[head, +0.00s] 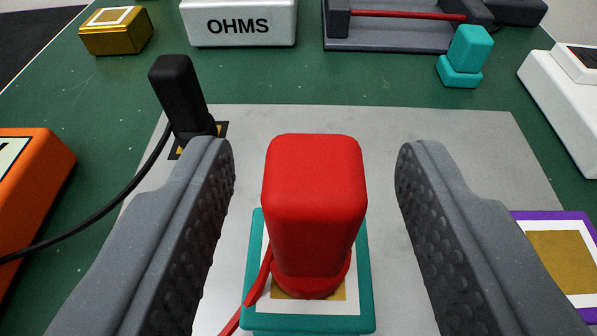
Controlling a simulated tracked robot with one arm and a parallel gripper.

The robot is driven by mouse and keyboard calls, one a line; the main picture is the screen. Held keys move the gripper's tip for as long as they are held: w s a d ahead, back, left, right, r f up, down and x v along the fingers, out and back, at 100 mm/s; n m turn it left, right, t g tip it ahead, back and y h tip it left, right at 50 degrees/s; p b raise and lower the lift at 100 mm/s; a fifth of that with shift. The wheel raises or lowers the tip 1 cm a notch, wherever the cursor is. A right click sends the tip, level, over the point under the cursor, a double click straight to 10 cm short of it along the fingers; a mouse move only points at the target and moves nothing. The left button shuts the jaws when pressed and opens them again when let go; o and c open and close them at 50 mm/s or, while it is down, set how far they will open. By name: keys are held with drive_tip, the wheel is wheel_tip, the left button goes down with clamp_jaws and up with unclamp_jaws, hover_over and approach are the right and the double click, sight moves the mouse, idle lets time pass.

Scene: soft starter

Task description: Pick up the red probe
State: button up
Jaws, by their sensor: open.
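The red probe (315,190) stands upright in the head view, on a teal-edged pad (256,232) with a white and gold top. A red lead (261,280) runs from its lower left side toward the bottom edge. My gripper (315,175) is open, with one grey finger to the left of the probe and the other to the right. Clear gaps show between the probe and both fingers. The lower parts of the fingers leave the picture at the bottom.
A black probe (182,95) with a black cable stands behind the left finger. A purple-edged pad (560,260) lies at right, an orange device (30,190) at left. A white OHMS box (238,24), gold block (115,32), teal block (466,55) and grey holder (390,36) stand farther back.

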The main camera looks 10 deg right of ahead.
drive_tip(key=shift+x, duration=1.35)
drive_tip(key=shift+c, duration=0.3)
clamp_jaws()
